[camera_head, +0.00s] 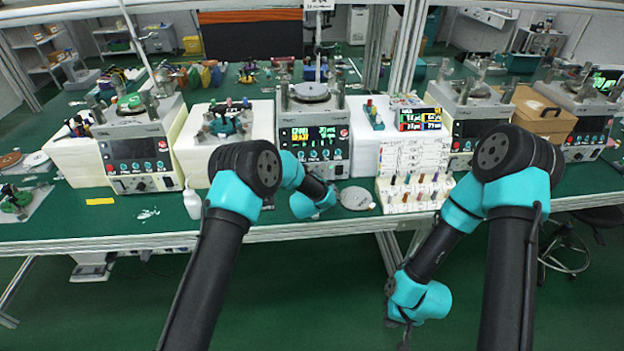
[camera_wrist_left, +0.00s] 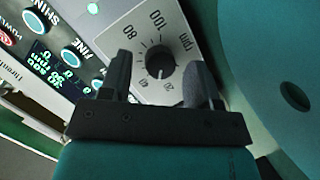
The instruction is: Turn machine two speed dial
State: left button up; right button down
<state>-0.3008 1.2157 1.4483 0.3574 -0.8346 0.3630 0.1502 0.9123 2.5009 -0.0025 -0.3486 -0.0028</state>
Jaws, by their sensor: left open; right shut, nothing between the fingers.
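The speed dial (camera_wrist_left: 161,62) shows in the left wrist view as a small black knob on a pale round scale marked in rpm up to 100. My left gripper (camera_wrist_left: 158,70) is open, with one finger on each side of the knob in the picture; I cannot tell whether they touch it. In the head view my left arm reaches to the front of the middle lapping machine (camera_head: 316,138), and its forearm and wrist hide that machine's lower front and the dial. My right gripper (camera_head: 404,330) is shut and empty, hanging low in front of the table edge.
Other lapping machines stand at left (camera_head: 133,150) and right (camera_head: 468,125). A white bottle (camera_head: 192,200) stands left of my left arm. A round grey plate (camera_head: 356,198) and a white rack (camera_head: 412,195) of coloured pens lie to its right.

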pick_arm(q)
jog(key=c, duration=0.9)
jog(key=shift+m+y, duration=0.3)
jog(key=shift+m, duration=0.2)
jog(key=o, duration=0.9)
jog(key=v, duration=1.7)
